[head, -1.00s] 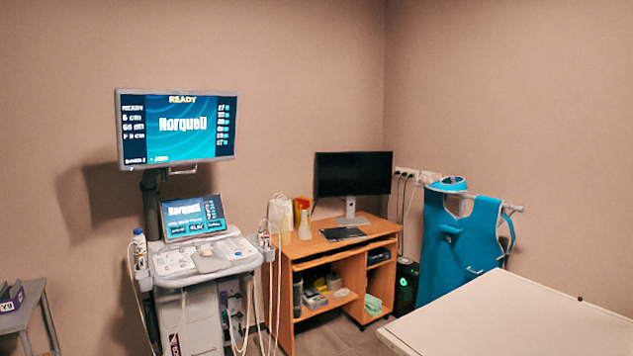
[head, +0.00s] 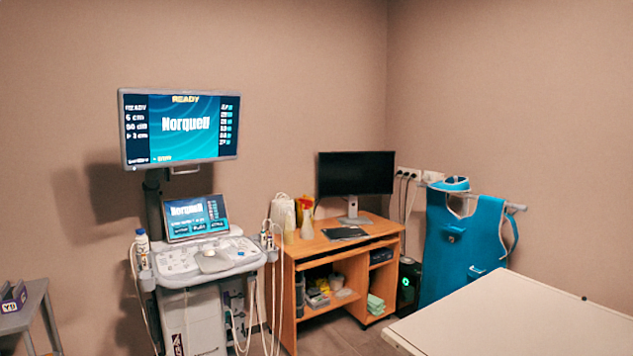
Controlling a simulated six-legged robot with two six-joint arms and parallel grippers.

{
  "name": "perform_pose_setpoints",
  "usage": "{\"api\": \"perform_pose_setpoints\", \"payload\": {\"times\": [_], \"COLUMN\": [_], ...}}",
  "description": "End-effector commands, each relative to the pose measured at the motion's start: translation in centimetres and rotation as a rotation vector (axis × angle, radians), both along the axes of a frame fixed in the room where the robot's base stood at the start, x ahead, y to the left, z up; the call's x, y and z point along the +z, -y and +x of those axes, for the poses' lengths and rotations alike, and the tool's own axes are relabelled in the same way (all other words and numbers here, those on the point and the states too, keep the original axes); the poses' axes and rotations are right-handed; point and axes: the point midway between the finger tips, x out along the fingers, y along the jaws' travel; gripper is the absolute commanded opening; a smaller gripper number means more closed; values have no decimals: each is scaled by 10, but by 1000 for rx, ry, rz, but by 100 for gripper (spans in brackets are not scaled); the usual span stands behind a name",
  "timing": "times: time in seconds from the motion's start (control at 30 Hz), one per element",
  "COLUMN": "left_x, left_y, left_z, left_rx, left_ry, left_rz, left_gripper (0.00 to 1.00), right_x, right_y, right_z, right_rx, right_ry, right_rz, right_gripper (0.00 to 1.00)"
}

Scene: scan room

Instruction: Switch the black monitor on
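The black monitor (head: 355,173) stands on a light stand at the back of a wooden desk (head: 318,246), near the room's corner. Its screen is dark. I cannot make out any button on it at this size. A black keyboard-like flat item (head: 344,232) lies on the desk in front of it. Neither of my grippers shows in the head view.
An ultrasound cart (head: 190,268) with two lit screens stands left of the desk. A white-topped table (head: 515,318) fills the lower right. A blue apron (head: 460,245) hangs on a rail at right. A black computer tower (head: 408,284) with a green light stands beside the desk.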

Motion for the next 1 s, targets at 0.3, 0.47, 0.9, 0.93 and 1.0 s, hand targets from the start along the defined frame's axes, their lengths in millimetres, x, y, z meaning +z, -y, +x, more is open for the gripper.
{"api": "perform_pose_setpoints", "payload": {"times": [0.3,0.47,0.9,0.93,1.0], "left_x": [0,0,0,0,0], "left_y": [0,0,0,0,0], "left_z": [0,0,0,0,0], "left_rx": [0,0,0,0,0], "left_ry": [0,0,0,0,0], "left_rz": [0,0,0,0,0], "left_gripper": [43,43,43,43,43], "right_x": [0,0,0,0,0], "right_y": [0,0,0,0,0], "right_z": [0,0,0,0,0], "right_rx": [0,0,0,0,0], "right_ry": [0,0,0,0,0], "right_rz": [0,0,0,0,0], "right_gripper": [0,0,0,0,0]}}
